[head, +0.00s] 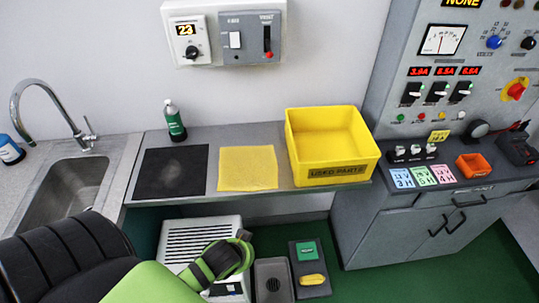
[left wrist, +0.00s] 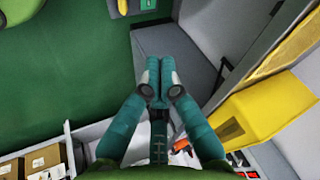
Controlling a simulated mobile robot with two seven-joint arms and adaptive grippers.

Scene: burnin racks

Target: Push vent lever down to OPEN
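The vent lever (head: 267,40) is a small red and black lever under a VENT label, at the right of a grey wall panel (head: 250,48) in the head view. The lever's exact position is too small to read. No gripper is near it in the head view. My left gripper (left wrist: 160,78) shows in the left wrist view, its two teal fingers together with nothing seen between them. It is over the floor and cabinet area, apart from the panel. My right gripper is in neither view.
A yellow USED PARTS bin (head: 328,135), a yellow cloth (head: 247,168), a black mat (head: 174,172) and a green bottle (head: 175,121) stand on the bench below the panel. A sink (head: 66,187) is at left, a grey instrument cabinet (head: 440,110) at right.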

